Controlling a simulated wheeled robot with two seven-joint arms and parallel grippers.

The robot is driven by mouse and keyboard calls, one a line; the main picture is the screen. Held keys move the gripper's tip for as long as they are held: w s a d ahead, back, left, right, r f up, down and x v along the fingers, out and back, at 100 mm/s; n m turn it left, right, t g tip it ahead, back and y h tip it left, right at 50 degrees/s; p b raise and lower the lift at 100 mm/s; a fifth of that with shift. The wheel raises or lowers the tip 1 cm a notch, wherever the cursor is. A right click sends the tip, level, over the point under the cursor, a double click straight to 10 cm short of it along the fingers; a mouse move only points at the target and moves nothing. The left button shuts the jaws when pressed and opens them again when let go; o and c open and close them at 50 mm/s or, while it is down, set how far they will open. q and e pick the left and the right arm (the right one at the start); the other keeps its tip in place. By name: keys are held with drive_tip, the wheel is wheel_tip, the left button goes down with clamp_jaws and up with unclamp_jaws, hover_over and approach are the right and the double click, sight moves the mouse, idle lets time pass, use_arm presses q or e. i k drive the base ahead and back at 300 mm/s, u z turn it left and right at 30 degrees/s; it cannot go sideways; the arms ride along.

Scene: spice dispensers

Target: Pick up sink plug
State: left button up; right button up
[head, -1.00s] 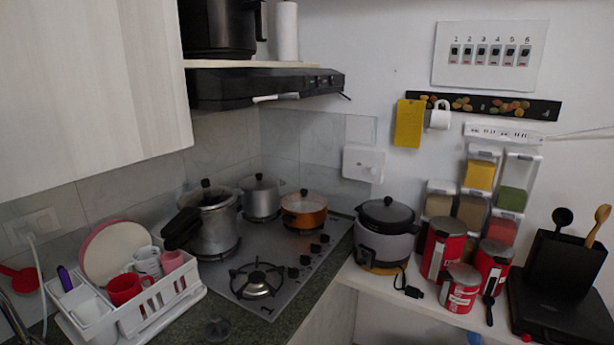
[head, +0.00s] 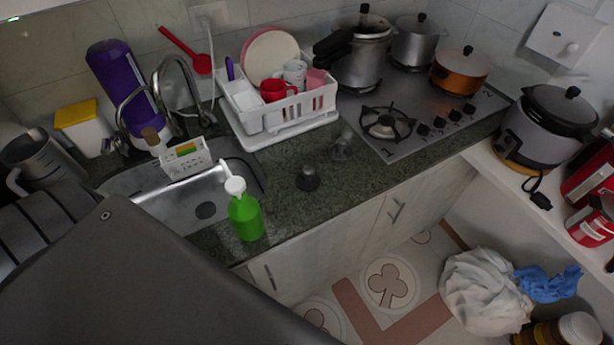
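A small dark sink plug (head: 308,179) with a round base and a raised knob appears to stand on the green-grey stone counter (head: 350,190), right of the sink (head: 150,205). The sink's dark round drain (head: 206,210) shows in the basin. The plug stands clear of other things, with open counter around it. Neither of my grippers is in the head view.
A green soap bottle (head: 246,217) stands at the sink's front right edge. A small clear glass (head: 342,146) is behind the plug, near the white dish rack (head: 290,120) and the stove (head: 395,120). A large dark surface covers the lower left.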

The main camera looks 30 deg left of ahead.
sight(308, 180)
drive_tip(key=u, duration=2.45)
drive_tip(key=i, duration=0.1)
drive_tip(key=z, duration=1.1)
drive_tip(key=k, duration=0.85)
drive_tip(key=u, duration=0.65)
